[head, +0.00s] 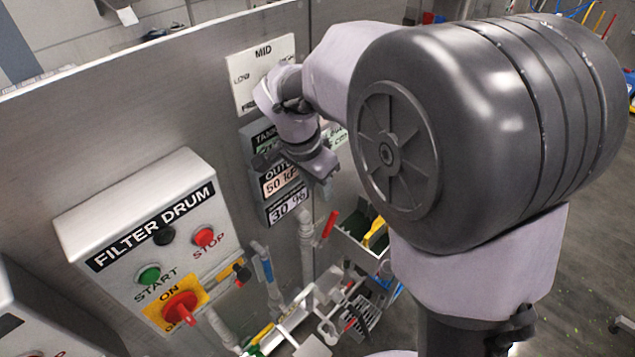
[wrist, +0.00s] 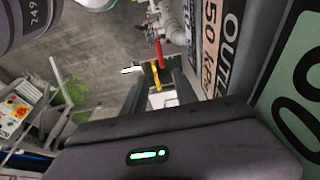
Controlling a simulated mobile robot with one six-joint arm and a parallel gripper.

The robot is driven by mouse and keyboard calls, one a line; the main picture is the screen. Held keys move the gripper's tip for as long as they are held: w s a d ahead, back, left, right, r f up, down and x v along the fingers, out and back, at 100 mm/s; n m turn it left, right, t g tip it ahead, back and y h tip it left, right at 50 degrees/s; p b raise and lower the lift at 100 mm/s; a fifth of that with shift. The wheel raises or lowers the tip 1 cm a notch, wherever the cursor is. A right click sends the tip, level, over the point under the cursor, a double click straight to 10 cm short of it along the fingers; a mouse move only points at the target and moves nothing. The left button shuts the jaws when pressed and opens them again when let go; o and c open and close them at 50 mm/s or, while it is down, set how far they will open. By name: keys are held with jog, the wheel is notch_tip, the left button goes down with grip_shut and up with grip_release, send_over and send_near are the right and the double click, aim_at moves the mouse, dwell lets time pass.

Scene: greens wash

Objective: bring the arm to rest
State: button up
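My arm reaches in from the right in the head view and hides part of the wall panel. My gripper (head: 322,172) hangs in front of the tank and outlet display, pointing down, with nothing seen in it. In the wrist view its two dark fingers stand apart with a gap between them (wrist: 158,88). Beyond the gap, well below, are a red handle (wrist: 160,55) and a yellow handle (wrist: 155,78). The outlet display (wrist: 212,45) is close along the right side of the wrist view. Whether the gripper touches it cannot be told.
The filter drum box (head: 150,225) has a green start button (head: 149,275), a red stop button (head: 204,237) and a red rotary switch (head: 181,307) beside ON. A MID sign (head: 245,88) is behind my arm. Pipes (head: 305,245) and a red lever (head: 329,226) are below. Open floor lies right.

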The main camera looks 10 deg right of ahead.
dwell(0.4)
jog(key=s+f+n+t+y+b, duration=0.2)
jog(key=s+f+b, duration=0.4)
jog(key=s+b, duration=0.4)
jog(key=s+f+n+t+y+b, duration=0.2)
jog(key=s+f+n+b, duration=0.2)
jog(key=s+b, duration=0.6)
notch_tip(320, 180, down, 2)
jog(key=shift+s+d+f+b, duration=0.1)
jog(key=shift+s+d+b, duration=0.2)
jog(key=shift+s, duration=0.65)
